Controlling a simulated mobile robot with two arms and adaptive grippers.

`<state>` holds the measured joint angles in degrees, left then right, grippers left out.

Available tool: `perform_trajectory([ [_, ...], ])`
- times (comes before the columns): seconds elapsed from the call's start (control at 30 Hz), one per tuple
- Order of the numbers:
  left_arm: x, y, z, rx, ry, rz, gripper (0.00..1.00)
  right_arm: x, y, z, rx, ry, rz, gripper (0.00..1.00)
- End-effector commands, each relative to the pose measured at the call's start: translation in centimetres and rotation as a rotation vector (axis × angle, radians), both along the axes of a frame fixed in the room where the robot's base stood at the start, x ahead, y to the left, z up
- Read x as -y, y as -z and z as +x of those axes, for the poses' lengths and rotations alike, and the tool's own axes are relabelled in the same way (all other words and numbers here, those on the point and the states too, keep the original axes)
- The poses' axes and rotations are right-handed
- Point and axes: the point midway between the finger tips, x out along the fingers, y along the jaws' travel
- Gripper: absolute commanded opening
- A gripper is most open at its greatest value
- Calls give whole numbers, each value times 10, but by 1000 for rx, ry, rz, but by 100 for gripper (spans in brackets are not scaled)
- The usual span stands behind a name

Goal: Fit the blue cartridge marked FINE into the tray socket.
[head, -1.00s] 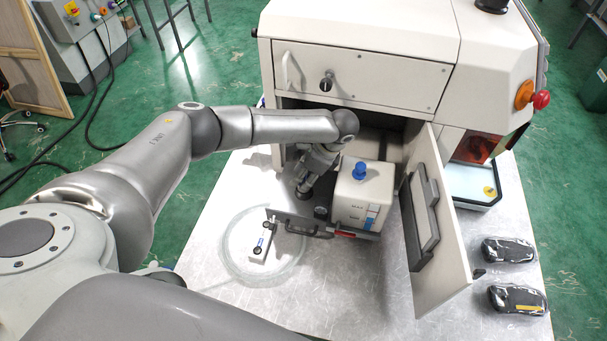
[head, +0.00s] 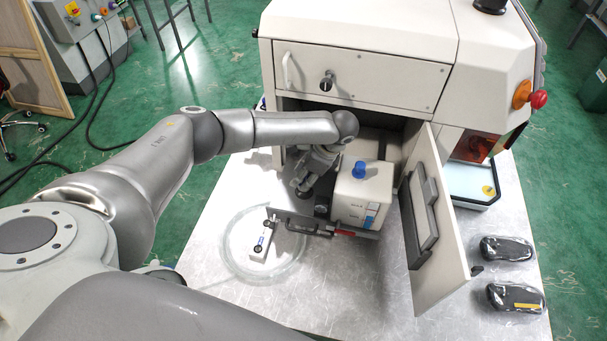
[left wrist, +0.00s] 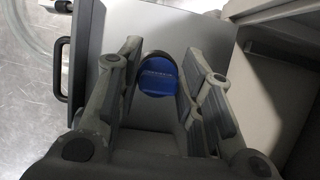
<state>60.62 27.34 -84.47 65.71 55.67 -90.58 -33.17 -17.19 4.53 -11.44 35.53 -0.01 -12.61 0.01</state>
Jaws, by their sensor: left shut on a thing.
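My left gripper (head: 312,190) reaches down at the open lower bay of the machine, left of a white tank with a blue cap. In the left wrist view the fingers (left wrist: 160,75) are shut on the blue cartridge (left wrist: 158,78), whose blue face with small lettering, too blurred to read, shows between them with a dark rounded edge above. The pulled-out tray's dark front panel with a handle (head: 295,222) is just in front of the gripper. The tray socket is hidden under the hand, so I cannot tell whether the cartridge touches it. My right gripper is out of view.
The white tank (head: 364,205) stands close right of the gripper. The open door (head: 440,250) stands further right. A small white-and-black part with a blue label (head: 263,242) lies on a round clear dish (head: 233,262) left of the tray. Two dark wrapped items (head: 508,249) lie at right.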

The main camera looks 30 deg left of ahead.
Motion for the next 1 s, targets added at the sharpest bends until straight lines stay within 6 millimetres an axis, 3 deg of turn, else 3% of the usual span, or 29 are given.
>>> perform_trajectory([
  [0.03, 1, 9, -6, -11, 3, -4, 4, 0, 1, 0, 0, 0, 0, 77],
  [0.83, 0, 12, -5, -12, 1, 0, 4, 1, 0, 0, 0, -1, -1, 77],
  [0.87, -1, 12, -5, -12, 1, 0, 37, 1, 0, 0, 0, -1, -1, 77],
  [1.0, 0, 11, -5, -9, 1, 1, 55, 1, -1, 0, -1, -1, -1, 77],
])
